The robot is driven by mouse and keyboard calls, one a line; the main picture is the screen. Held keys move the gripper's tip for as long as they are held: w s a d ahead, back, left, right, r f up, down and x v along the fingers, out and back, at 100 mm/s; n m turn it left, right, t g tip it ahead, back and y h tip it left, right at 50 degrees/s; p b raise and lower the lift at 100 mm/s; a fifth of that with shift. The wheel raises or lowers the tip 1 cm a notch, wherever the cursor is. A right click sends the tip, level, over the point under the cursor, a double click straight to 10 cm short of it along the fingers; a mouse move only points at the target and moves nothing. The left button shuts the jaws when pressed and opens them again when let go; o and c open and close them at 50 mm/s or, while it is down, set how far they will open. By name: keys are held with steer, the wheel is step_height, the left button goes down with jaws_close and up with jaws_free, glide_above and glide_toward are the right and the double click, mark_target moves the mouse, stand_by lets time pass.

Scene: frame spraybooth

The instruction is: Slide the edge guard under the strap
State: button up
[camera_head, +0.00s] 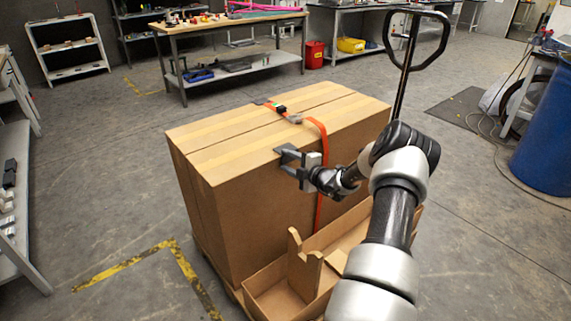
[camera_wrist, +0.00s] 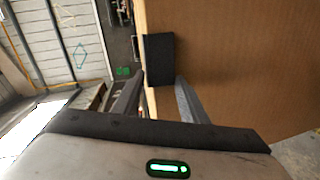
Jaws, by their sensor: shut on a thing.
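The dark edge guard (camera_head: 288,151) is at the near top edge of the cardboard box (camera_head: 235,215), to the left of the strap and apart from it. The orange strap (camera_head: 322,150) crosses the box top and runs down its near face, partly behind my arm. My gripper (camera_head: 302,165) is shut on the edge guard from the near side. In the wrist view the guard (camera_wrist: 158,58) shows as a dark plate between the two fingers (camera_wrist: 160,84), by the box edge. The strap does not show there. Whether the guard touches the box is unclear.
A buckle (camera_head: 281,109) and a grey piece (camera_head: 295,119) sit on the strap on top. A low open cardboard tray (camera_head: 265,290) lies below my arm against the box. A pallet-jack handle (camera_head: 402,60) stands behind right.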

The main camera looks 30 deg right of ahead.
mark_target(299, 151)
steer(key=d+b, duration=0.3)
steer(key=d, duration=0.4)
steer(key=shift+w+d+f, duration=0.2)
steer(key=shift+w+d, duration=0.2)
steer(key=shift+w, duration=0.05)
stand_by(0.9)
steer(key=o, duration=0.9)
steer(key=shift+r, duration=0.1)
steer(key=shift+s+r, duration=0.1)
steer(key=shift+s, duration=0.15)
steer(key=p+v, duration=0.4)
steer(key=v, duration=1.2)
steer(key=shift+s, duration=0.4)
